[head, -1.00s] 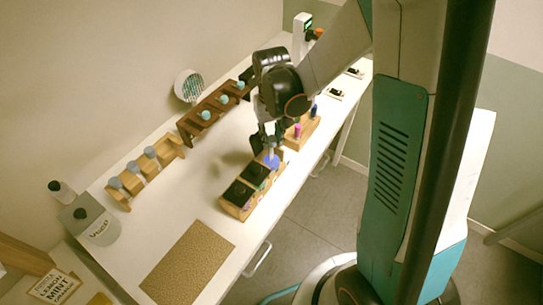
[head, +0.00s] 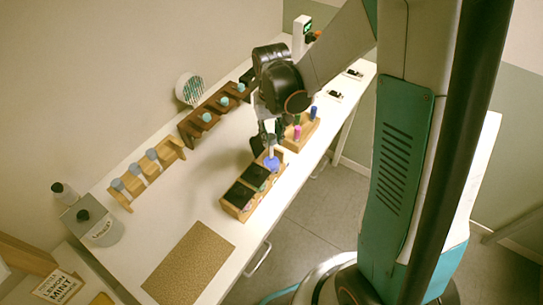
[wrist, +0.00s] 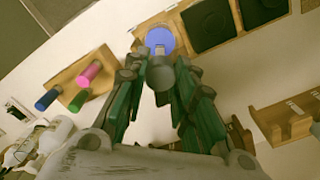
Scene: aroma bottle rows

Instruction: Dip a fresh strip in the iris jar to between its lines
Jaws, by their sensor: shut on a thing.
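My gripper (head: 268,138) is shut on a grey, round-ended piece (wrist: 160,72), which looks like the knob of a strip. A narrow pale part (wrist: 159,46) shows beyond the knob in the wrist view, in front of the blue disc. The blue jar top (head: 271,163) is at the far end of the wooden jar box; it also shows in the wrist view (wrist: 152,33). I take it for the iris jar by its colour; no label is readable. The gripper is above this jar. I cannot tell whether the strip's lower end is inside it, and no lines are visible.
Two black-topped jars (head: 240,193) share the box (head: 238,211). A block with coloured sticks (head: 303,133) stands close behind the gripper. A tan rack (head: 170,148) with grey knobs and a brown rack (head: 189,131) with teal knobs stand left. A cork mat (head: 190,262) lies clear in front.

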